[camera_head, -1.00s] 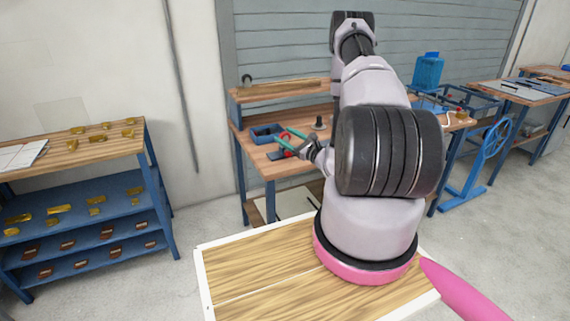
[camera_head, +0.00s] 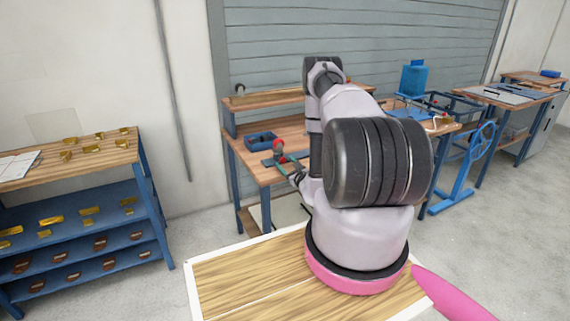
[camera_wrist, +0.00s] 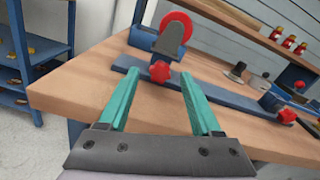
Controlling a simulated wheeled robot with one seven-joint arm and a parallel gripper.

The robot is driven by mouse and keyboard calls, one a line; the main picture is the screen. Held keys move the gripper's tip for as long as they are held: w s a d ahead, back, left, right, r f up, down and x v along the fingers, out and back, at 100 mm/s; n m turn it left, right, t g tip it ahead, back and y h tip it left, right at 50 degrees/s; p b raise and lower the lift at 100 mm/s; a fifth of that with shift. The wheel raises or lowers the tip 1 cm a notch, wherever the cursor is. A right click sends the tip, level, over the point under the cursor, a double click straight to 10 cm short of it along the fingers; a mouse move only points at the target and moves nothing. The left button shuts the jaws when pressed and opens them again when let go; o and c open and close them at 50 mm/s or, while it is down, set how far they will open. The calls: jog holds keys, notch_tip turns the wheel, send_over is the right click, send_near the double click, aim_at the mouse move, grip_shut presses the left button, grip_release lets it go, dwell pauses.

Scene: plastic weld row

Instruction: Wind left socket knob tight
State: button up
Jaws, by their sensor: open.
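A red lobed knob (camera_wrist: 160,71) sits at the left end of a long blue rail (camera_wrist: 215,89) on the wooden bench, in the wrist view. A second red knob (camera_wrist: 286,115) is at the rail's right end. My gripper (camera_wrist: 158,76) is open, its two teal fingers pointing towards the left knob. The left knob shows between the fingertips; I cannot tell whether they touch it. Behind it stand a dark grey upright piece (camera_wrist: 168,36) and a red disc (camera_wrist: 176,22). In the head view my gripper (camera_head: 283,162) is at the bench's left end, partly hidden by my arm.
A blue bin (camera_head: 261,141) stands on the bench behind my gripper. The bench's front edge (camera_wrist: 70,107) is close below the fingers. A blue shelf unit (camera_head: 85,215) with gold and brown parts stands left. A blue hand-wheel stand (camera_head: 466,170) is right.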

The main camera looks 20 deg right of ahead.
jog(key=shift+w, duration=0.7)
grip_shut()
jog(key=shift+m, duration=0.3)
jog(key=m, duration=0.4)
jog(key=shift+d, duration=0.15)
jog(key=m, duration=0.6)
